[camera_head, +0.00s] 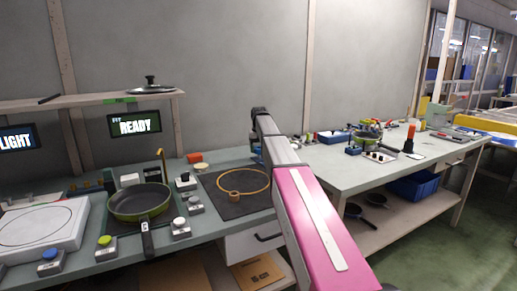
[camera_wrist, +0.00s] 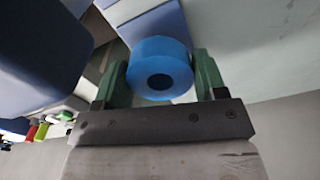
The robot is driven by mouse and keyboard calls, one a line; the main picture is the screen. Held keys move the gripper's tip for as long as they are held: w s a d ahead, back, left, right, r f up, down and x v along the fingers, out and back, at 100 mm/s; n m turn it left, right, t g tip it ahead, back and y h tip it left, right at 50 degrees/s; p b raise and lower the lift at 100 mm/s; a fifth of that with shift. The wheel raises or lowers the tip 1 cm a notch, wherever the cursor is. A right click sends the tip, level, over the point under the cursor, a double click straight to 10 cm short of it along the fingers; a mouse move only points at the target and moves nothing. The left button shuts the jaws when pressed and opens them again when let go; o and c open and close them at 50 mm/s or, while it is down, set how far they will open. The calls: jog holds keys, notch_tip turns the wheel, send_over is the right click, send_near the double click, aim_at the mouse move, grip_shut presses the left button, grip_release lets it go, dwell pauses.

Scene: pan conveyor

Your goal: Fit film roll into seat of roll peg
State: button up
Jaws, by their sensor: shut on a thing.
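The film roll (camera_wrist: 160,52) is a blue ring with a dark round hole, seen in the wrist view. My gripper (camera_wrist: 159,68) has its two green fingers on either side of the roll and is shut on it. A blue-grey block (camera_wrist: 148,18) lies directly behind the roll in that view; I cannot tell whether they touch. I cannot make out the roll peg or its seat in either view. In the head view my pink and grey arm reaches over the bench and hides my gripper and the roll.
A green pan (camera_head: 141,203) sits on the left bench, beside a white hob (camera_head: 40,227). A dark mat (camera_head: 238,205) bears a tan ring. The right table (camera_head: 330,165) holds blue bins and small parts. A large blue-grey body (camera_wrist: 40,50) fills the wrist view's upper left.

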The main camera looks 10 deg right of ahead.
aim_at(259, 155)
jog(key=f, duration=0.3)
jog(key=shift+s+f, duration=0.1)
jog(key=shift+s, duration=0.25)
jog(key=o, duration=0.8)
jog(key=shift+o, duration=0.6)
jog(key=shift+s, duration=0.15)
jog(key=shift+a, duration=0.1)
jog(key=shift+w+r, duration=0.25)
jog(key=shift+r, duration=0.3)
jog(key=r, duration=0.1)
jog(key=d+r, duration=0.1)
jog(key=r, duration=0.2)
jog(key=shift+w+d+r, duration=0.15)
jog(key=shift+w+r, duration=0.1)
jog(key=r, duration=0.4)
jog(key=shift+a+r, duration=0.3)
jog(key=shift+a, duration=0.1)
jog(key=shift+s+a+r, duration=0.1)
jog(key=shift+a+r, duration=0.1)
jog(key=shift+r, duration=0.2)
